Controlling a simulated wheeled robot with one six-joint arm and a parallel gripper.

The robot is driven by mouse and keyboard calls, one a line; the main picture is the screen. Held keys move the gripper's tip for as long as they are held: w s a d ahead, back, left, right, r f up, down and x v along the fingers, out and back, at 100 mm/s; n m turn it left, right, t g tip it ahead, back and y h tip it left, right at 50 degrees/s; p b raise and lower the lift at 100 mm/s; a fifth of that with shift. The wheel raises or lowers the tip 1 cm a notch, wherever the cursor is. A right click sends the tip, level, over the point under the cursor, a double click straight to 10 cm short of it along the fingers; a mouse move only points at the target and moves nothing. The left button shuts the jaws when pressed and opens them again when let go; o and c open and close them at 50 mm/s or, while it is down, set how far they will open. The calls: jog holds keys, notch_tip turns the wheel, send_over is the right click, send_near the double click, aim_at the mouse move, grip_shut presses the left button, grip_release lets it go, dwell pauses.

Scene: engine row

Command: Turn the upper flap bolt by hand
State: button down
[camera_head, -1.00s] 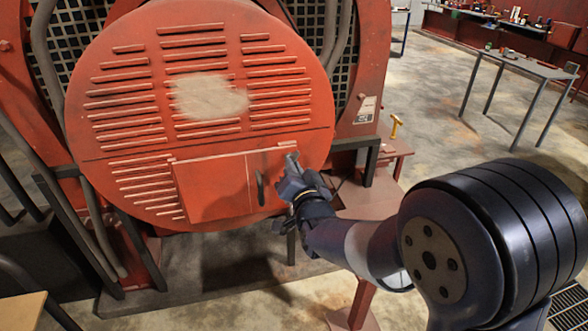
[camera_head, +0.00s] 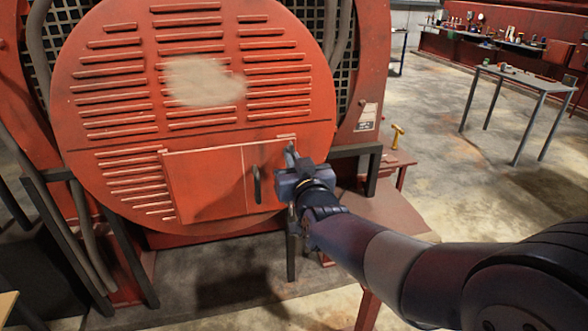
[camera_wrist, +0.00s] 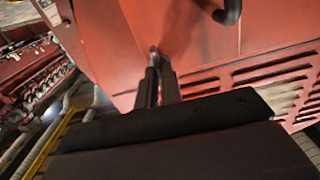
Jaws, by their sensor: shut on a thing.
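The flap (camera_head: 205,185) is a red panel low on the big round red cover, with a dark curved handle (camera_head: 257,184) near its right side. It is closed against the cover as far as I can see. My gripper (camera_head: 291,152) is at the flap's upper right corner. In the wrist view my two dark fingers (camera_wrist: 158,75) are close together, their tips around a small metal bolt (camera_wrist: 154,49) on the red face. The bolt is mostly hidden by the fingers, and in the head view the gripper covers it. The handle (camera_wrist: 230,11) shows in the wrist view too.
The round cover (camera_head: 110,90) has several louvre slots. A small red stand (camera_head: 392,160) with a yellow-handled tool (camera_head: 397,136) is right of it. A grey table (camera_head: 525,78) stands farther right. The concrete floor (camera_head: 430,110) between is clear.

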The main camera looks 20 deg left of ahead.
jog(key=shift+r, duration=0.1)
dwell(0.5)
jog(key=c, duration=1.6)
grip_release()
jog(key=shift+w, duration=0.1)
jog(key=b+v, duration=0.2)
jog(key=v, duration=0.9)
jog(key=shift+b, duration=0.3)
jog(key=shift+w, duration=0.15)
jog(key=p+x, duration=0.2)
jog(key=x, duration=0.8)
jog(key=shift+w+a, duration=0.3)
jog(key=shift+s, duration=0.1)
